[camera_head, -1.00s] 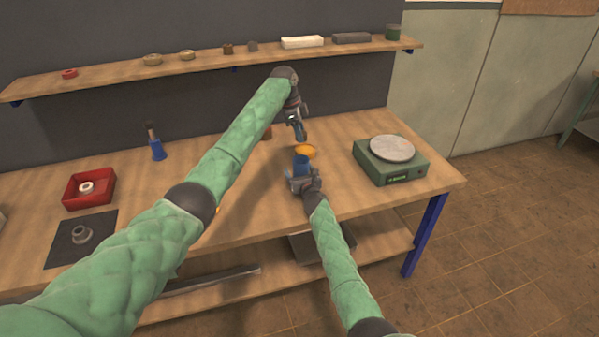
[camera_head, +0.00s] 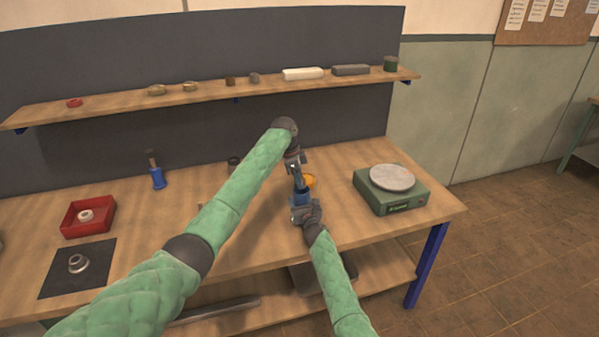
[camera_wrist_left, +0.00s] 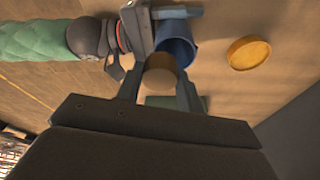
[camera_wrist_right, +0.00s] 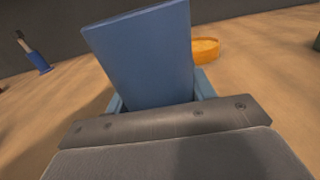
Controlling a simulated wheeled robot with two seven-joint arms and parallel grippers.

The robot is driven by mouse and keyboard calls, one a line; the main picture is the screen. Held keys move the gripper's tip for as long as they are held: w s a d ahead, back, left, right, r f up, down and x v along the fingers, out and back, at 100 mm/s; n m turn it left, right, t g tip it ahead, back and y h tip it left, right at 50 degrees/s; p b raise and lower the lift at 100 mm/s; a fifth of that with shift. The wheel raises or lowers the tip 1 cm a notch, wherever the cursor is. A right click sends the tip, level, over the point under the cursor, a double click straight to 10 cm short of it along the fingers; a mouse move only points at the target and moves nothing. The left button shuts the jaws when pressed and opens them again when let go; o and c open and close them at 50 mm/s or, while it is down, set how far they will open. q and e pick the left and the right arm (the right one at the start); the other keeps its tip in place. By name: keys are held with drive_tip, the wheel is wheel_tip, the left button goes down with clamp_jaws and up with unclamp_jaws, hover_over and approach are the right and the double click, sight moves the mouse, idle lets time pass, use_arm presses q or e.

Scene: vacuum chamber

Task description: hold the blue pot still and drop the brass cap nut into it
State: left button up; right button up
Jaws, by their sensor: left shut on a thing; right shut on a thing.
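The blue pot (camera_head: 302,197) stands near the front of the workbench; it also shows in the left wrist view (camera_wrist_left: 178,52) with its open mouth visible, and in the right wrist view (camera_wrist_right: 145,55). My right gripper (camera_head: 304,211) is shut on the pot from the front. My left gripper (camera_head: 298,178) is just above the pot, pointing down, and is shut on the brass cap nut (camera_wrist_left: 160,76), a brownish round piece between its fingertips. In the left wrist view the nut overlaps the pot's near rim. I cannot tell whether it is inside the mouth.
An orange round dish (camera_wrist_left: 248,52) lies close beside the pot. A green scale (camera_head: 391,192) with a round plate stands to the right. A red tray (camera_head: 88,216), dark mat (camera_head: 60,280) and blue-handled brush (camera_head: 157,177) are to the left. A shelf (camera_head: 205,94) runs behind.

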use_arm(q)
drive_tip(key=n, duration=0.1)
drive_tip(key=w+r+n+t, duration=0.1)
drive_tip(key=n, duration=0.1)
drive_tip(key=shift+w+d+r, duration=0.1)
drive_tip(key=shift+d+r, duration=0.1)
drive_tip(key=shift+r, duration=0.1)
drive_tip(key=shift+w+n+t, duration=0.25)
drive_tip(key=shift+n+t, duration=0.05)
drive_tip(key=shift+n, duration=0.7)
drive_tip(key=shift+f, duration=1.45)
drive_tip(key=shift+f, duration=0.55)
drive_tip(key=o, duration=1.4)
drive_tip(key=shift+r, duration=2.5)
